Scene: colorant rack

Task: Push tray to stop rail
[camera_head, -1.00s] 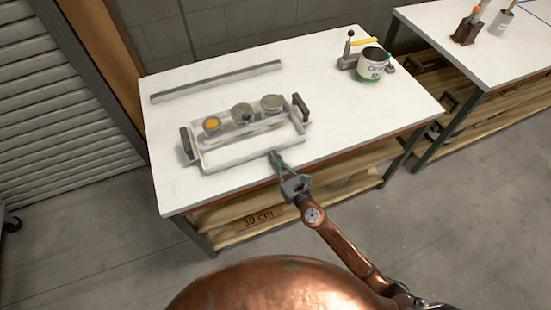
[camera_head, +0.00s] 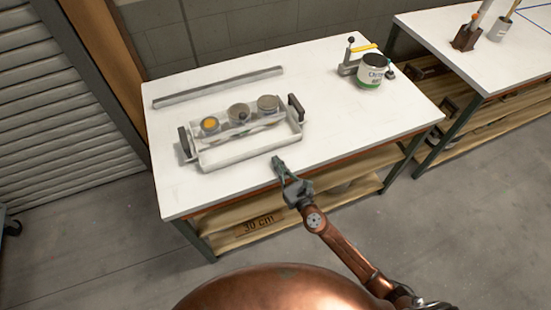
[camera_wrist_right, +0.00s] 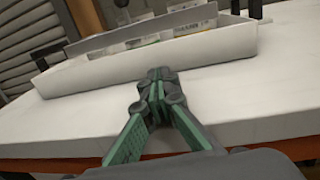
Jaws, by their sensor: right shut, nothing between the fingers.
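The white tray (camera_head: 250,148) with two dark handles sits on the white table and holds several round tins, one with an orange top (camera_head: 209,124). The stop rail (camera_head: 218,87), a long grey bar, lies behind the tray with a strip of bare table between them. My right gripper (camera_head: 277,162) is shut and empty at the table's front edge, just in front of the tray's near wall. In the right wrist view its closed fingers (camera_wrist_right: 158,76) point at the tray's near wall (camera_wrist_right: 150,66); whether they touch is hard to tell. My left gripper is not in view.
A paint can (camera_head: 374,72) and a clamp-like tool with a yellow handle (camera_head: 355,52) stand at the table's back right. The right part of the tabletop (camera_head: 350,115) is clear. A second table (camera_head: 480,60) stands further right.

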